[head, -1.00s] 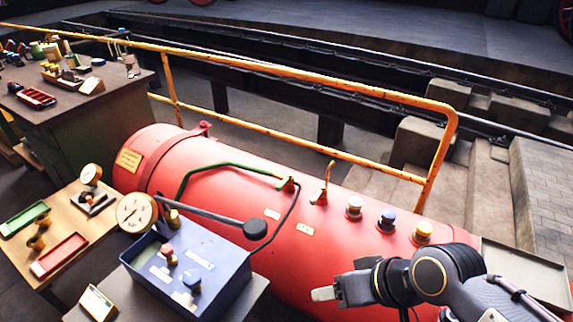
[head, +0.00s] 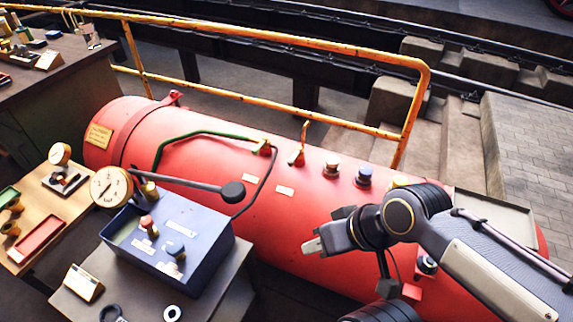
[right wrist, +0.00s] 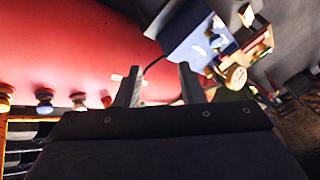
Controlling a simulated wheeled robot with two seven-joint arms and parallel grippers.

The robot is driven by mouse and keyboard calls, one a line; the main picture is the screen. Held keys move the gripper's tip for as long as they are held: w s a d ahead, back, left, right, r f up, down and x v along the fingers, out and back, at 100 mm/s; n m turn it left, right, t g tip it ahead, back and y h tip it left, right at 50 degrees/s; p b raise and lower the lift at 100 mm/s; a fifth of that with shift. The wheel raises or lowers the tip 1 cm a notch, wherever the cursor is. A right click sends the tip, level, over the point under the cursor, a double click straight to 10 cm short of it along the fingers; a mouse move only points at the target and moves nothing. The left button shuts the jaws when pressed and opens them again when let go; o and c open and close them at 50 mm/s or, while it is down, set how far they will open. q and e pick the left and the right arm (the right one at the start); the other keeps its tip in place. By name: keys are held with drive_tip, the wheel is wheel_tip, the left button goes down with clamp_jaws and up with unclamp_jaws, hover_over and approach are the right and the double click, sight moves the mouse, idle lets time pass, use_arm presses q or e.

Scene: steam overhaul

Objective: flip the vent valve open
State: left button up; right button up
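A small brass valve with an upright orange lever (head: 302,145) stands on top of the red boiler (head: 220,145). I take it as the vent valve, but no readable label confirms this. My left gripper is not in view.
Coloured caps (head: 364,176) line the boiler top right of the lever. A blue box (head: 170,240) with a long black-knobbed handle and a gauge (head: 110,187) stands at the near left. An orange railing (head: 270,105) runs behind the boiler.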

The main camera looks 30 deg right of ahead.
drive_tip(key=w+d+f+n+g+h+b, duration=0.1)
drive_tip(key=d+f+b, duration=0.1)
drive_tip(key=f+b, duration=0.1)
drive_tip(key=w+d+f+h+b, duration=0.1)
drive_tip(key=w+d+f+b, duration=0.1)
drive_tip(key=f+b, duration=0.1)
drive_tip(key=w+d+f+n+g+h+b, duration=0.1)
drive_tip(key=d+f+h+b, duration=0.1)
drive_tip(key=f+b, duration=0.1)
drive_tip(key=shift+w+d+f+n+g, duration=0.15)
drive_tip(key=shift+w+f, duration=0.05)
drive_tip(key=shift+f, duration=0.2)
drive_tip(key=shift+w+d+f+n+g, duration=0.15)
drive_tip(key=shift+f, duration=0.2)
clamp_jaws()
drive_tip(key=w+d+f+n+h+b, duration=0.3)
drive_tip(key=w+d+f+h+b, duration=0.35)
drive_tip(key=w+b, duration=0.3)
drive_tip(key=w+a+f+n+t+h+b, duration=0.1)
drive_tip(key=w+f+h+b, duration=0.25)
drive_tip(key=w, duration=0.35)
drive_tip(key=w+a+f+n+t+h+b, duration=0.1)
drive_tip(key=w+f+t+h+b, duration=0.1)
drive_tip(key=w+b, duration=0.35)
drive_tip(key=w+a+f+n+t+h+b, duration=0.2)
drive_tip(key=w+a+t+b, duration=0.3)
drive_tip(key=w+a, duration=0.3)
drive_tip(key=shift+w+n+b, duration=0.3)
drive_tip(key=shift+w+n, duration=0.3)
drive_tip(key=shift+w, duration=0.35)
